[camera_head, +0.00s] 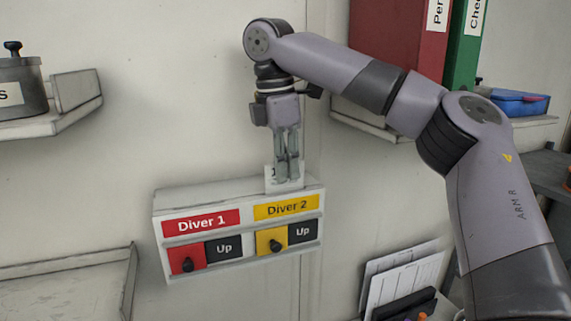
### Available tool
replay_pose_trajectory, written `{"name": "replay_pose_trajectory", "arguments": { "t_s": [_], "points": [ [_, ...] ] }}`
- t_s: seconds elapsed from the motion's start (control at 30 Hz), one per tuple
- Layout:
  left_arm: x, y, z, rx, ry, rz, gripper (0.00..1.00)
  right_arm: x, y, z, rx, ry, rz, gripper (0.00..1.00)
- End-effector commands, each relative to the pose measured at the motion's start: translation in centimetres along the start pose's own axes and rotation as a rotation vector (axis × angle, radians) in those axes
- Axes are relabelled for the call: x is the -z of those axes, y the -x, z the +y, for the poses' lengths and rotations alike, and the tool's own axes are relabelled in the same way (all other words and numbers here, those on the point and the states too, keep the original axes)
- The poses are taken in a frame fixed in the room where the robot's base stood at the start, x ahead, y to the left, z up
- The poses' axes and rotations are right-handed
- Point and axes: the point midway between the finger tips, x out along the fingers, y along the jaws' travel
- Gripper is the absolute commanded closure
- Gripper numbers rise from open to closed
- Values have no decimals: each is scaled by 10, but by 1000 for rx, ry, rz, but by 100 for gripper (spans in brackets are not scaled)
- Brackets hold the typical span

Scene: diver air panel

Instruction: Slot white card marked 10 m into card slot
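The white card (270,180) is upright at the top of the panel, above the yellow Diver 2 label. Most of its face is hidden behind my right gripper; only part of a mark, like a "1", shows. My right gripper (287,178) points down with its fingers close together on the card. The air panel (200,253) is on the wall, with a red Diver 1 label (201,222) and a yellow Diver 2 label (286,207). The card's lower edge is at the panel's top; I cannot tell whether it sits in a slot. My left gripper is out of view.
A shelf (75,90) with a metal pot (20,88) is at the upper left. Red (395,40) and green (464,55) binders and a blue box (520,102) stand at the upper right. Papers (405,275) are at the lower right. Another tray or shelf (70,290) is at the lower left.

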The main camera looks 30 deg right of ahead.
Motion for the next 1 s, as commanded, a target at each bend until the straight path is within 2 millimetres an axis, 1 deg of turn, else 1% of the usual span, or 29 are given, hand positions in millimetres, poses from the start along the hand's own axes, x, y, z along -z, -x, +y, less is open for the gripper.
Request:
{"name": "replay_pose_trajectory", "arguments": {
  "t_s": [0.2,0.67,1.0],
  "points": [
    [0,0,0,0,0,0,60,1,-4,0,0,1,0,100],
    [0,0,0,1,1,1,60,1,-6,0,0,1,0,100],
    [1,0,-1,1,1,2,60,2,-12,0,0,1,0,100]
  ]
}}
